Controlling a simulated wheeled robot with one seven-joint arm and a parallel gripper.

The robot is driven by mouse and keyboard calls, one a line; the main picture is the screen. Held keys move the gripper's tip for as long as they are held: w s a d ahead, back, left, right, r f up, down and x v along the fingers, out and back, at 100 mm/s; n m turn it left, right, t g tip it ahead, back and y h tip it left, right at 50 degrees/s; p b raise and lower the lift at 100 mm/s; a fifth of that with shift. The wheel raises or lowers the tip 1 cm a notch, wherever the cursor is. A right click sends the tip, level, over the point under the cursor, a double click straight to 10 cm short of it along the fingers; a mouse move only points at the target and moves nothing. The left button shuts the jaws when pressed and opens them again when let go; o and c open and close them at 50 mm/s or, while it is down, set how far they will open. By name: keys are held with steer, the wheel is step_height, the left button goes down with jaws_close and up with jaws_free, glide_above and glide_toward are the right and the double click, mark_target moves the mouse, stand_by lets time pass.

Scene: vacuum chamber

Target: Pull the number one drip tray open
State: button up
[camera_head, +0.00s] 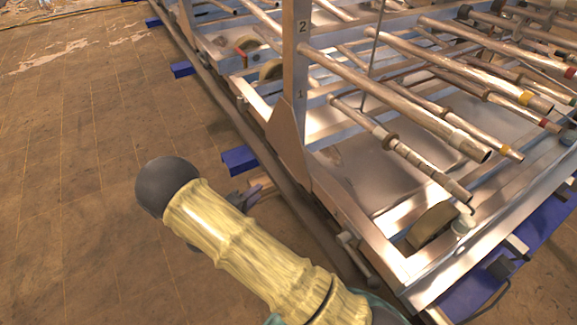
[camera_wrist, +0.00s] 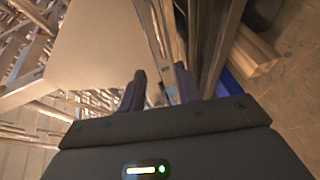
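A broad pale panel (camera_wrist: 120,40) shows in the wrist view. My gripper (camera_head: 247,198) is low beside the rack's left rail, partly hidden behind my arm. In the wrist view my gripper (camera_wrist: 160,82) has its two dark fingers apart, with metal rails beyond them. Nothing is clearly held.
A blue block (camera_head: 238,160) juts from under the rack near my gripper, with other blue blocks further back. Wooden pieces (camera_wrist: 255,50) lie on the floor. Metal tubes (camera_head: 400,100) stick out from the rack at the right. The tiled floor (camera_head: 80,180) at left is clear.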

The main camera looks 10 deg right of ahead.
mark_target(289, 168)
stand_by(0.3)
steer(key=b+x, duration=0.2)
steer(key=x, duration=1.5)
steer(key=shift+w+d+b, duration=0.15)
steer(key=shift+b, duration=0.15)
jaws_close()
